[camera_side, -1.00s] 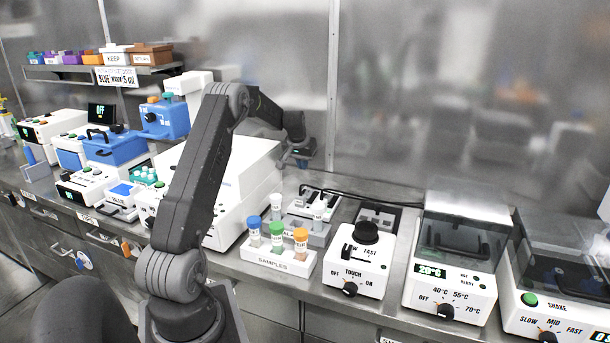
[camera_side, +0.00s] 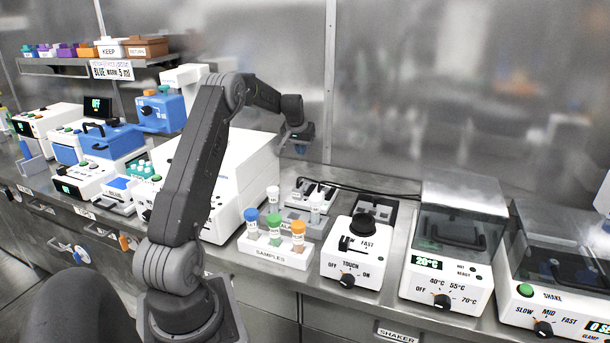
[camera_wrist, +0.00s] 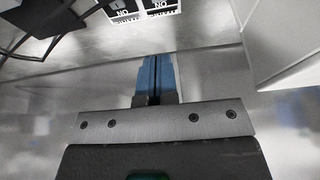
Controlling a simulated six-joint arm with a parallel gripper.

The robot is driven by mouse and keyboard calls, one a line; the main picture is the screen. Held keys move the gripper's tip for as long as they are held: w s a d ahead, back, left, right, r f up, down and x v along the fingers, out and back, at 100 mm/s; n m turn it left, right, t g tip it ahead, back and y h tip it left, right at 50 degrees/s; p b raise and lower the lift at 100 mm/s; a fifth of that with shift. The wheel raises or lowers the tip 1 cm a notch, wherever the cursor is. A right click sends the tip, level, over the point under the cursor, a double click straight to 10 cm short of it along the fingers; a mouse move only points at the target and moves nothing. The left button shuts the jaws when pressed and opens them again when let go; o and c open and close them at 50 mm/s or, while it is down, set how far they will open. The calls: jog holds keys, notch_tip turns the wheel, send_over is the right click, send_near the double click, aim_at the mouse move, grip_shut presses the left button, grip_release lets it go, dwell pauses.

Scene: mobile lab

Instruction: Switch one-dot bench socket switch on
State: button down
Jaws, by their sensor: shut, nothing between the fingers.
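The bench socket (camera_side: 309,190) is a pale block on the bench behind the sample rack, with dark plugs or switches on it and black cables running off to the right. Its one-dot mark and switch positions are too small to tell in the side view. In the wrist view two dark panels, a left one (camera_wrist: 119,8) and a right one (camera_wrist: 159,5), show upside-down "ON" lettering at the top edge, partly cut off. My gripper (camera_side: 301,148) hangs above and behind the socket, apart from it. Its blue fingers (camera_wrist: 155,77) are closed together and empty in the wrist view.
The sample rack (camera_side: 272,254) with colour-capped tubes stands in front of the socket. A touch shaker (camera_side: 352,262) is to its right and a large white instrument (camera_side: 235,180) to its left. Black cables (camera_wrist: 62,25) cross the wrist view's upper left. The back wall is close.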

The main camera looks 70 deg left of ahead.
aim_at(306, 185)
jog(key=x, duration=1.4)
jog(key=shift+s+d+f, duration=0.1)
jog(key=shift+s+d, duration=0.15)
jog(key=shift+s, duration=0.05)
jog(key=shift+w+a+f, duration=0.1)
jog(key=shift+w+f, duration=0.05)
jog(key=shift+f, duration=0.3)
jog(key=shift+s+d+r, duration=0.1)
jog(key=shift+s+d, duration=0.5)
jog(key=shift+r, duration=0.1)
